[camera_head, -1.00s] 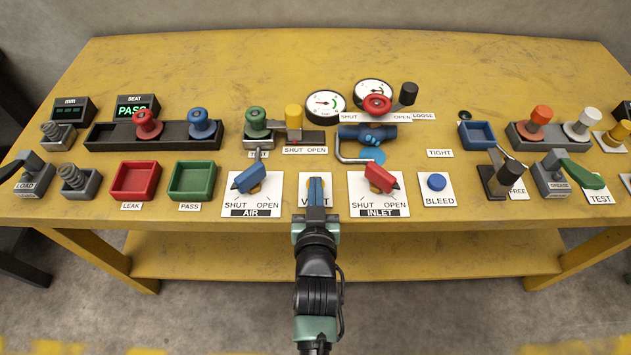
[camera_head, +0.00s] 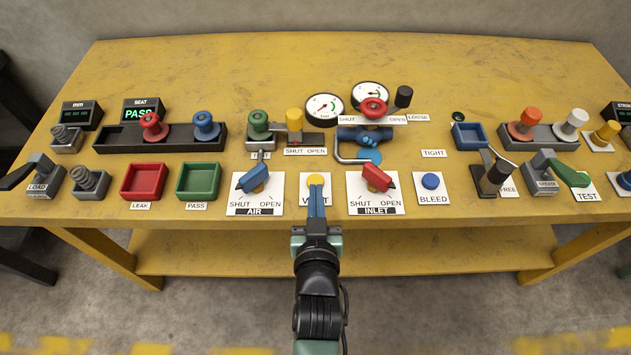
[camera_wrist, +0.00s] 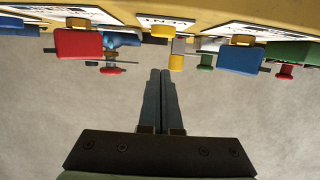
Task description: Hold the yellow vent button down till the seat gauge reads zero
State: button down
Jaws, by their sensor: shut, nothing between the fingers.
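The yellow vent button (camera_head: 316,179) stands on a white plate lettered VENT (camera_head: 306,198) at the front middle of the bench. It also shows in the wrist view (camera_wrist: 163,31), at the top. My gripper (camera_head: 316,194) is shut and empty, its fingertips just in front of the button and partly over its plate. In the wrist view its fingertips (camera_wrist: 161,72) appear apart from the button. Two round gauges stand behind, a left one (camera_head: 325,108) and a right one (camera_head: 370,95). Their lettering is too small to tell which is the seat gauge. The SEAT display (camera_head: 142,109) reads PASS.
The blue AIR lever (camera_head: 252,179) and red INLET lever (camera_head: 378,178) flank the button closely. A blue BLEED button (camera_head: 431,181) is farther right. A pipe fixture (camera_head: 362,138) lies behind. The red tray (camera_head: 144,181) and green tray (camera_head: 199,181) are empty.

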jog(key=shift+v, duration=2.45)
jog(key=shift+r, duration=0.15)
jog(key=shift+w, duration=0.1)
jog(key=w+r+t+p, duration=0.2)
jog(key=w+r+t, duration=0.1)
jog(key=r, duration=1.3)
jog(key=w+r+t+p, duration=0.2)
jog(key=w+r+t, duration=0.15)
jog(key=r, duration=1.25)
jog(key=s+r+t+p, duration=0.1)
jog(key=s+r, duration=0.2)
jog(key=r, duration=0.7)
jog(key=s+r+t+p, duration=0.2)
jog(key=s+r, duration=0.2)
jog(key=r, duration=0.7)
jog(key=s+r+t+p, duration=0.1)
jog(key=s+r, duration=0.3)
jog(key=r, duration=0.7)
jog(key=shift+a+t, duration=0.2)
jog(key=shift+t, duration=0.55)
jog(key=shift+w, duration=0.1)
